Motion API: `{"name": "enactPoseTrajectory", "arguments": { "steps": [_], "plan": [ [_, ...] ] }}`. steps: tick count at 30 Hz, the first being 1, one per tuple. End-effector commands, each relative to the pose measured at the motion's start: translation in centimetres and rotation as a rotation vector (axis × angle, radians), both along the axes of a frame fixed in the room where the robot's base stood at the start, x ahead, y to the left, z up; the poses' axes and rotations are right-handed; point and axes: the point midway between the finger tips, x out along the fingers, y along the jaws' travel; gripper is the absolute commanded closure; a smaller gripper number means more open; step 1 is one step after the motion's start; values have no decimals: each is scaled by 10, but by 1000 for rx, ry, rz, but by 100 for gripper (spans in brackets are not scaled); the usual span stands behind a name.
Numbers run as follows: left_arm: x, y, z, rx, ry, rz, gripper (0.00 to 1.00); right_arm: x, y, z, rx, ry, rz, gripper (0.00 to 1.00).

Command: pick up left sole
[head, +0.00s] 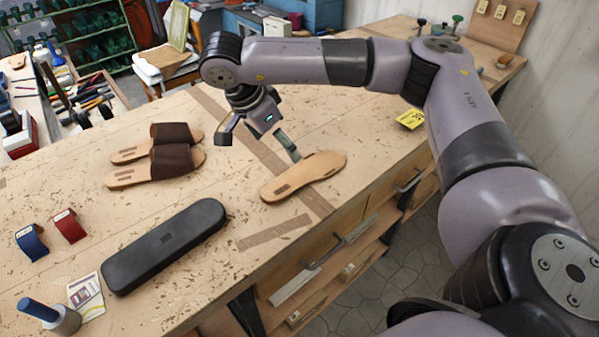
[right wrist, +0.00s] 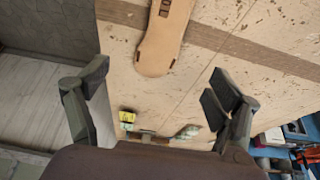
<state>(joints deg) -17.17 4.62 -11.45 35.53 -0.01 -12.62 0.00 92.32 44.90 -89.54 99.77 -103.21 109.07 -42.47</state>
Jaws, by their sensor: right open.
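The tan sole (head: 303,176) lies flat on the wooden bench, near its front edge and across a brown strip on the bench top. It also shows in the right wrist view (right wrist: 163,40), at the top middle and cut off by the frame. My right gripper (head: 258,145) is open and empty, above the bench and just left of and beyond the sole. In the right wrist view its two fingers (right wrist: 157,87) are wide apart, with the sole's rounded end ahead between them. The gripper does not touch the sole. My left gripper is not in view.
Brown-strapped sandals (head: 172,157) stand left of the sole. A yellow tag (head: 411,119) lies right. Drawers with handles (head: 322,253) face the front. Bench around the sole is clear.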

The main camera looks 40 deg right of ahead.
Motion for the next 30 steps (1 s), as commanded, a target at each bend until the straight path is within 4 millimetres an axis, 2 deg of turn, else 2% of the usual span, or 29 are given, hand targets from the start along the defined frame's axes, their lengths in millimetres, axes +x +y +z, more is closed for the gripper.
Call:
{"name": "enactPoseTrajectory", "arguments": {
  "steps": [1, 9, 12, 20, 25, 30],
  "plan": [
    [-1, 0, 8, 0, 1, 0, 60, -1, -5, -8, -1, 6, -3, 15],
    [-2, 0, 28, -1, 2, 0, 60, 1, -26, -61, 3, 5, 0, 15],
    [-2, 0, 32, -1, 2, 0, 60, 2, -32, -76, 3, 4, -1, 15],
    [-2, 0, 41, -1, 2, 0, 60, 5, -40, -92, 4, 3, -1, 15],
    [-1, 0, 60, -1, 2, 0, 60, 11, -54, -111, 2, 5, -1, 15],
    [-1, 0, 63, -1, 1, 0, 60, 12, -60, -131, 4, 3, 0, 15]
  ]
}}
